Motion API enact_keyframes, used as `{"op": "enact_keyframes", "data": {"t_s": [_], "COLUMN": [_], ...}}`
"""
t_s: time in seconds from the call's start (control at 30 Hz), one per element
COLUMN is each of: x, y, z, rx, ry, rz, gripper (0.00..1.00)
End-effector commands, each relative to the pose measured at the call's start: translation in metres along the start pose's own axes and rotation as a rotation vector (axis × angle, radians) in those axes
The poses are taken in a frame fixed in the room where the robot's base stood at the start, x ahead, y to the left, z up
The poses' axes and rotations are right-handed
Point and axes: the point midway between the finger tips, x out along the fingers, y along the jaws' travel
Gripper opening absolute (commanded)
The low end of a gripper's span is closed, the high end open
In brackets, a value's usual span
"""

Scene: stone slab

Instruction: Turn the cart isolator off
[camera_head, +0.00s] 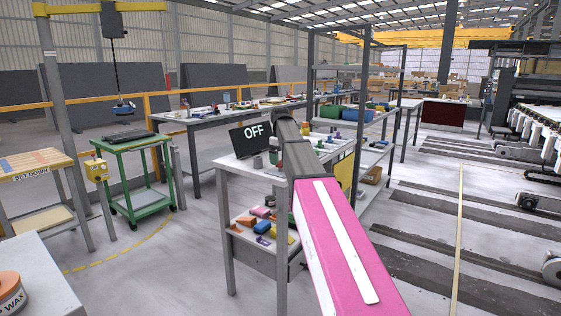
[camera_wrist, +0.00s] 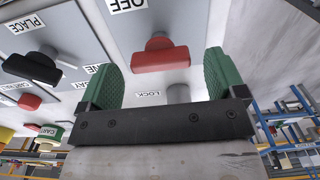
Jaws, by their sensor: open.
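In the wrist view a red T-shaped handle (camera_wrist: 160,56) stands on a grey panel (camera_wrist: 200,25), under a label that reads OFF upside down. A LOCK label (camera_wrist: 148,94) lies below it. My gripper (camera_wrist: 164,72) is open, its green fingers on either side of the red handle with gaps showing; contact cannot be made out. A second red handle (camera_wrist: 22,98) is at the left near a small label that seems to begin with CART.
A black handle (camera_wrist: 33,67) sits on the panel near a PLACE label. In the head view a green cart (camera_head: 140,146) stands left, beside a yellow box (camera_head: 96,169). A workbench (camera_head: 228,165) stands under my arm, with shelving (camera_head: 366,75) behind. Floor is clear at centre left.

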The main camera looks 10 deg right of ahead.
Motion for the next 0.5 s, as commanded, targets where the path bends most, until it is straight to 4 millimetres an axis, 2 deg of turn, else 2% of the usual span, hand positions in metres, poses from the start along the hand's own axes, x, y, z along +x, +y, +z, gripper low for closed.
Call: {"op": "enact_keyframes", "data": {"t_s": [0.3, 0.5], "x": [-0.060, -0.086], "y": [0.001, 0.001], "z": [-0.001, -0.001], "rx": [0.000, -0.001], "ry": [0.001, 0.001], "rz": [0.001, 0.001], "gripper": [0.89, 0.89]}}
